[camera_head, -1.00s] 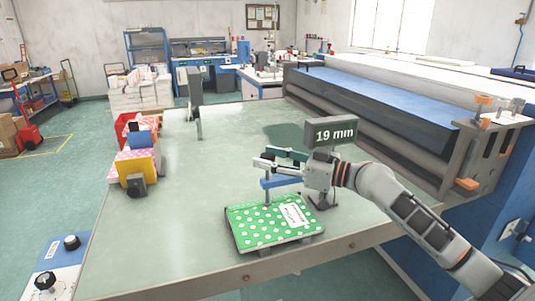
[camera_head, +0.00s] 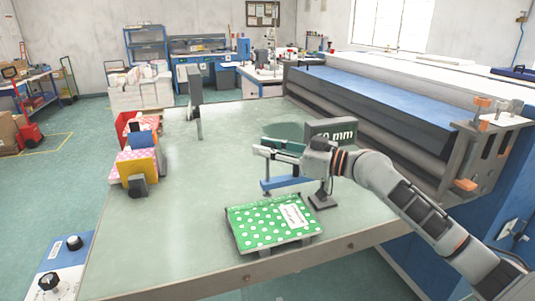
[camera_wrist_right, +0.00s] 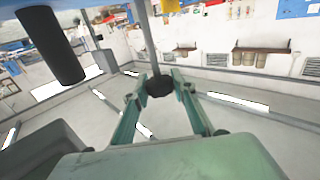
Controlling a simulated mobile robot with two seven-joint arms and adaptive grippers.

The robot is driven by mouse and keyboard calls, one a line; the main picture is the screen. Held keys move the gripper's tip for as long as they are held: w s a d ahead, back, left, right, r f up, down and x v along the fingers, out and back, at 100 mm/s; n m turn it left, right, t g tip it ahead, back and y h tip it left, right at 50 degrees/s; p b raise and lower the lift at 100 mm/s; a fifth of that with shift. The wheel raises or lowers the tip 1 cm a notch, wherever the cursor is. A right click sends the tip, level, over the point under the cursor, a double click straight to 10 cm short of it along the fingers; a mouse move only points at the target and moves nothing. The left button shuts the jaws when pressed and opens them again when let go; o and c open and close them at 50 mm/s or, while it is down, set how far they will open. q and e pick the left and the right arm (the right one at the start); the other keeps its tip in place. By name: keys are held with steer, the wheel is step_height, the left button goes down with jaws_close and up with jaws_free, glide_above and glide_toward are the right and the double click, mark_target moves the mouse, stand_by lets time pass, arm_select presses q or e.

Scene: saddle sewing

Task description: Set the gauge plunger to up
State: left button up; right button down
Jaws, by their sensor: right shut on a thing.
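The gauge has a dark display box (camera_head: 331,133) whose reading is partly hidden by my arm; it ends in "0 mm". Its blue arm (camera_head: 288,184) reaches left from the stand, behind the green dotted booklet stack (camera_head: 262,226). My right gripper (camera_head: 262,151) is above the blue arm's left end, over the plunger rod (camera_head: 266,172). In the right wrist view its teal fingers close on a dark round knob (camera_wrist_right: 158,85), with a thin rod (camera_wrist_right: 148,40) running from it. The booklet stack lies apart from the gripper, nearer the table's front edge. My left gripper is out of view.
The pale table (camera_head: 190,220) is clear left of the stack. Bins and pads (camera_head: 135,165) stand along its left edge. A grey post (camera_head: 196,100) rises at the back. A large blue-topped machine (camera_head: 380,100) borders the table on the right.

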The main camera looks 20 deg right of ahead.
steer(key=c, duration=1.6)
jaws_free()
steer(key=v, duration=1.2)
steer(key=shift+s, duration=0.1)
steer(key=shift+d, duration=0.1)
